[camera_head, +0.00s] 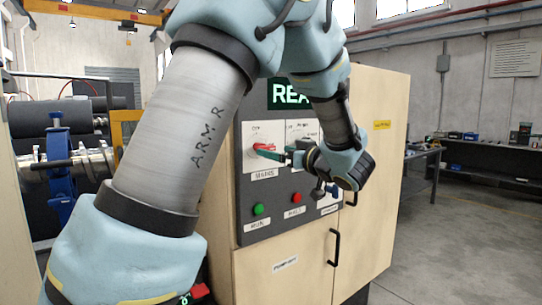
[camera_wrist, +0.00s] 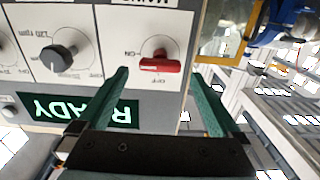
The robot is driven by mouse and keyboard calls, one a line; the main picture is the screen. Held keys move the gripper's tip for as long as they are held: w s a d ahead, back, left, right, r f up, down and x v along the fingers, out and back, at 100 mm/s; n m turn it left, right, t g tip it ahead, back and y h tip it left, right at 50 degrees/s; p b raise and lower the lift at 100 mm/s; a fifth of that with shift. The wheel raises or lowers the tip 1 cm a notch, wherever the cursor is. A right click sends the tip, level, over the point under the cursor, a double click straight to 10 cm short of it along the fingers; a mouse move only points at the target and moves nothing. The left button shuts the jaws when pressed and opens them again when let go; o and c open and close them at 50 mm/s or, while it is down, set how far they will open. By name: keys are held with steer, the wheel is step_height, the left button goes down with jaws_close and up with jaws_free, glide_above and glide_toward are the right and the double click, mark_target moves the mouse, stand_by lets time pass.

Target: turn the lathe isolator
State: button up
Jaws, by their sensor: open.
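The lathe isolator appears to be the red rotary handle (camera_head: 265,147) on a white plate labelled MAINS, at the panel's upper left. In the wrist view, which is upside down, the red handle (camera_wrist: 160,65) lies across its dial with OFF and ON marks beside it. My gripper (camera_head: 274,154) is at the panel beside the handle, partly hidden by my wrist. In the wrist view its green fingers (camera_wrist: 162,76) are spread apart, with the handle showing between and beyond their tips. I cannot tell any contact.
A black knob (camera_wrist: 62,58) sits on the neighbouring plate. The lit READY display (camera_head: 290,95) is above the panel; a green button (camera_head: 258,210) and a red button (camera_head: 296,198) are below. The cabinet (camera_head: 285,265) has black door handles. Blue machinery (camera_head: 60,170) stands at left.

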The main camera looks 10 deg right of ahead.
steer(key=b+v, duration=0.1)
steer(key=v, duration=0.5)
steer(key=shift+s+b, duration=0.3)
steer(key=shift+b, duration=0.1)
steer(key=shift+d, duration=0.15)
steer(key=w+a+f+m+g+h, duration=0.3)
steer(key=w+a+f+m+h, duration=0.25)
steer(key=w+f+h, duration=0.4)
steer(key=s+a+f+g+y, duration=0.1)
steer(key=s+a+f+g, duration=0.5)
steer(key=s+a, duration=0.4)
steer(key=s+a+f+g, duration=0.5)
steer(key=s+a+f, duration=0.4)
steer(key=s+a, duration=0.1)
steer(key=shift+s+a+g+y, duration=0.3)
steer(key=shift+s+g+y, duration=0.05)
steer(key=shift+s+g, duration=0.1)
